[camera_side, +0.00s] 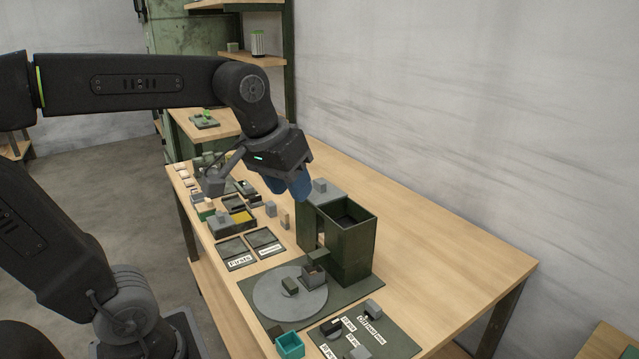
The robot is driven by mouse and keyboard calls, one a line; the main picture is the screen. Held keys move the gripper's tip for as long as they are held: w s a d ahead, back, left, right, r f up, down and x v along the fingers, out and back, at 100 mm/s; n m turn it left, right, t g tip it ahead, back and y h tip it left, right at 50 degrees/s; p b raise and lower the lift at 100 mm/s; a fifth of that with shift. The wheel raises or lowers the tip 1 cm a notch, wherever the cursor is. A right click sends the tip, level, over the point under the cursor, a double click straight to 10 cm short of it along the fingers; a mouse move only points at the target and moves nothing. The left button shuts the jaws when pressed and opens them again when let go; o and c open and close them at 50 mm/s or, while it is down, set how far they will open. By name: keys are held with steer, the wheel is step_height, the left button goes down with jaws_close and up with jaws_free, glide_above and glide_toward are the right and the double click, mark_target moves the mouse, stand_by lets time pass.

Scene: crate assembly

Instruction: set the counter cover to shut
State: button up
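A dark green box-like counter (352,252) stands on the wooden table. Its right-hand compartment is open at the top and shows a dark inside. A grey flat piece (328,197) with a small block knob on top lies at the counter's upper left, beside that opening; it looks like the cover. My gripper (290,187), with blue fingers, points down just left of the grey piece. It overlaps the counter's left side in the picture, and I cannot tell whether it touches. The finger gap is hidden, so its opening does not show.
A grey round disc (262,296) with small blocks lies on a dark mat in front of the counter. A teal open box (290,345) and a labelled mat (398,340) are nearer. Trays with small parts (235,222) line the left edge. The table's right side is clear.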

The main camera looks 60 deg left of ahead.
steer(key=shift+o, duration=0.4)
steer(key=w+a+r+n+g, duration=0.1)
steer(key=w+a+r+n, duration=0.1)
steer(key=w, duration=0.5)
steer(key=shift+a+r+n, duration=0.25)
steer(key=shift+a+n, duration=0.45)
steer(key=shift+a, duration=0.45)
steer(key=n+g, duration=0.3)
steer(key=n, duration=0.8)
glide_above(320, 182)
step_height(320, 182, down, 5)
step_height(320, 182, down, 13)
steer(key=shift+a+r, duration=0.1)
steer(key=shift+a, duration=0.05)
jaws_close()
